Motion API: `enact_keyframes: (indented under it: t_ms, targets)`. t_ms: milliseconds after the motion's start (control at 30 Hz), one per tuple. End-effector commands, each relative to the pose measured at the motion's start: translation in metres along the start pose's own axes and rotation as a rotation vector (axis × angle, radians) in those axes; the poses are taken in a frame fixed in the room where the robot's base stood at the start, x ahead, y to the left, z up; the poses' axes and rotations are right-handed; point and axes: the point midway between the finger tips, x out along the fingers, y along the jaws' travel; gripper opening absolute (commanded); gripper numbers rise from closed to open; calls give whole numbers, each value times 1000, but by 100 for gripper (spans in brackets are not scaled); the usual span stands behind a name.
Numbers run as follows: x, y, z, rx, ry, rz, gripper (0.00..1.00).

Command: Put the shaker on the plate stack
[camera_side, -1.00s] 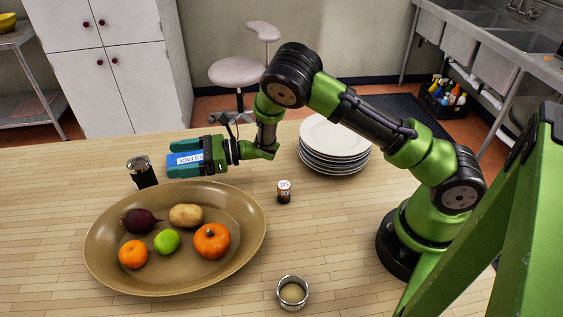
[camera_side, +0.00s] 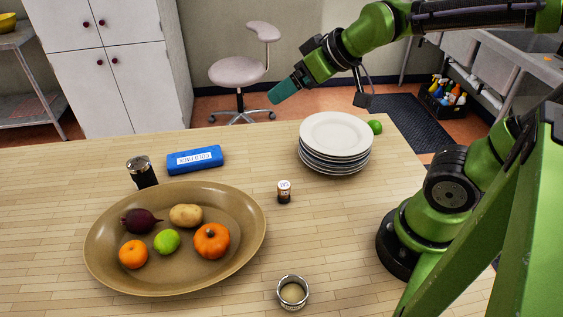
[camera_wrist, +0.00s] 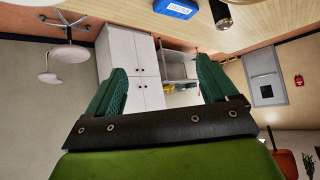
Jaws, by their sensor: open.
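The plate stack (camera_side: 335,135), several white plates, stands at the back right of the wooden table, with nothing on its top plate. A small dark bottle with a white label (camera_side: 284,192) stands upright near the table's middle. A dark cylinder with a silver top (camera_side: 142,173) stands at the left, and shows at the top of the wrist view (camera_wrist: 222,15). I cannot tell for sure which of these two is the shaker. My gripper (camera_side: 284,91) is raised beyond the table's back edge, apart from both. In the wrist view its teal fingers (camera_wrist: 160,88) are spread and empty.
A blue cold pack (camera_side: 195,160) lies beside the dark cylinder. A large brown platter (camera_side: 248,240) holds fruit and vegetables at front left. An open can (camera_side: 292,292) stands at the front. A green round thing (camera_side: 375,127) sits behind the plates.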

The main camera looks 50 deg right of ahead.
Motion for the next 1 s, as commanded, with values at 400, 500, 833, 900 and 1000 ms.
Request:
enact_keyframes:
  t_ms: [400, 500, 833, 900, 1000]
  targets:
    - [-50, -28, 66, 437, -181, -52, 86]
    - [-50, -28, 65, 435, -181, -52, 86]
    - [-44, -31, 62, 466, -216, -61, 86]
    - [-36, -36, 59, 513, -270, -74, 86]
    - [-18, -46, 53, 622, -385, -105, 86]
